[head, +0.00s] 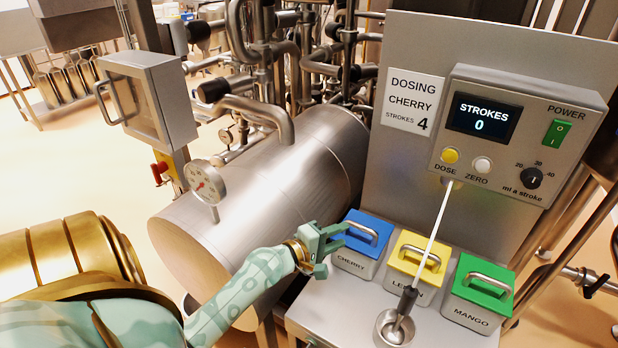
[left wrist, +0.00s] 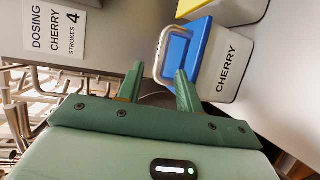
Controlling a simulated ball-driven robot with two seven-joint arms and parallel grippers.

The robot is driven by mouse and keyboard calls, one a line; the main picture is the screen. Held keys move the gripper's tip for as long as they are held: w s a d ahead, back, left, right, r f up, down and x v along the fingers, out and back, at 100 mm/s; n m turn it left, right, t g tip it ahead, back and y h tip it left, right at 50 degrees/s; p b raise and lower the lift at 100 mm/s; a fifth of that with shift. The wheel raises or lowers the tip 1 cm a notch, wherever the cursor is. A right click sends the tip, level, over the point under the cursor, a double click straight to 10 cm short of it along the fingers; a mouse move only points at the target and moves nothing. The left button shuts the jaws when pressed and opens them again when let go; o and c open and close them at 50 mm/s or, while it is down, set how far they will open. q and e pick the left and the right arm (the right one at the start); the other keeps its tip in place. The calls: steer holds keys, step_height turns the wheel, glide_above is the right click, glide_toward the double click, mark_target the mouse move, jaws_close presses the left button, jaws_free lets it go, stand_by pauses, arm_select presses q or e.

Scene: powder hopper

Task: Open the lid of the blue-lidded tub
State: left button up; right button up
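The blue-lidded tub (head: 352,262) stands at the left of a row of three on the grey counter, labelled CHERRY. Its blue lid (head: 375,224) is shut and carries a metal loop handle (head: 361,232). My left gripper (head: 335,238) is at the tub's left side, close to the handle. In the left wrist view the gripper's fingers (left wrist: 160,77) are apart with nothing held, and the handle (left wrist: 160,58) lies just beyond the fingertips. The tub (left wrist: 228,68) shows there beside the right finger. My right gripper is not in view.
A yellow-lidded tub (head: 418,253) and a green-lidded tub (head: 484,283) stand to the right. A scoop (head: 394,328) with a long pale handle stands in front. The dosing box (head: 520,125) reads STROKES 0. A steel tank (head: 275,190) lies left of the counter.

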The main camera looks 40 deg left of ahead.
arm_select(q)
steer(key=v, duration=0.8)
steer(key=shift+b, duration=0.45)
